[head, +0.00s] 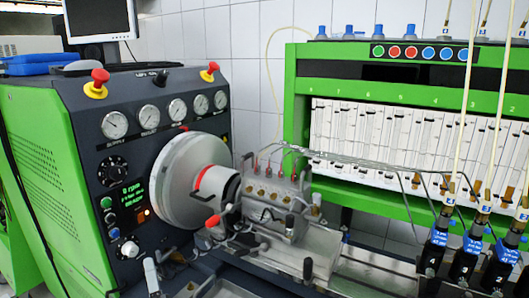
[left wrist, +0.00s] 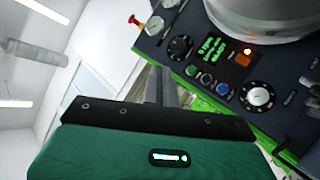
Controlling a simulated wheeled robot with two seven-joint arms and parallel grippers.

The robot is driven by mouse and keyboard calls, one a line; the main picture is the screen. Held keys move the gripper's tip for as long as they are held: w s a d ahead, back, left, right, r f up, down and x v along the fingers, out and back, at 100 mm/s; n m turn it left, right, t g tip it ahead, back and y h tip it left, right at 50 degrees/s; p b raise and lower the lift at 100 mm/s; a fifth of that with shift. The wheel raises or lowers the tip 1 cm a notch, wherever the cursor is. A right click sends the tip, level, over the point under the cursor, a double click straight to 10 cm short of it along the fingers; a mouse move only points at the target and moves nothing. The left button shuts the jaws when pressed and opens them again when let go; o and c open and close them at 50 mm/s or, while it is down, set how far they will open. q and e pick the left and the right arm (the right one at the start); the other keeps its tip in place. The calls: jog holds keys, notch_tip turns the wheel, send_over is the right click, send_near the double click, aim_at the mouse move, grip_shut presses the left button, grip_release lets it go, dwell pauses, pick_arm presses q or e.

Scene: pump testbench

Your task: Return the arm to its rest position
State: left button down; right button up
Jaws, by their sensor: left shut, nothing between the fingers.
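My left gripper (left wrist: 158,84) shows in the left wrist view as narrow grey fingers, close together and empty, above my green and black wrist body. Beyond them, to the right, is the control panel of the green pump testbench (head: 40,165), with its lit green display (left wrist: 211,48) and white knob (left wrist: 258,95). The fingers appear apart from the panel. In the head view I cannot clearly make out the left gripper. My right gripper is in neither view.
A silver chuck (head: 180,180) and a pump (head: 270,205) with thin metal pipes (head: 350,162) stand in the middle. A green rack of measuring tubes (head: 400,130) is at the right, with several black injectors (head: 465,255) in front. A red button (left wrist: 135,20) juts from the bench.

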pick_arm(q)
jog(key=s+d+f+m+g+h, duration=0.35)
jog(key=d+f+m+h, duration=0.3)
jog(key=m+h, duration=0.45)
jog(key=s+d+f+m+g+h, duration=0.4)
jog(key=f+m+h, duration=0.35)
jog(key=m, duration=0.45)
jog(key=s+a+f+m+g+y, duration=0.2)
jog(key=s+a+f+g+y, duration=0.15)
jog(key=s+f+g, duration=0.45)
jog(key=s+a+f+m+g+y, duration=0.15)
jog(key=s+a+f+g, duration=0.3)
jog(key=s, duration=0.85)
notch_tip(320, 180, down, 31)
jog(key=g, duration=0.1)
jog(key=s+a+f, duration=0.2)
jog(key=s+f, duration=0.7)
jog(key=s+a+f+g+y, duration=0.1)
jog(key=s+a+f, duration=0.1)
jog(key=s+f, duration=0.8)
jog(key=shift+f, duration=0.3)
jog(key=shift+s, duration=0.1)
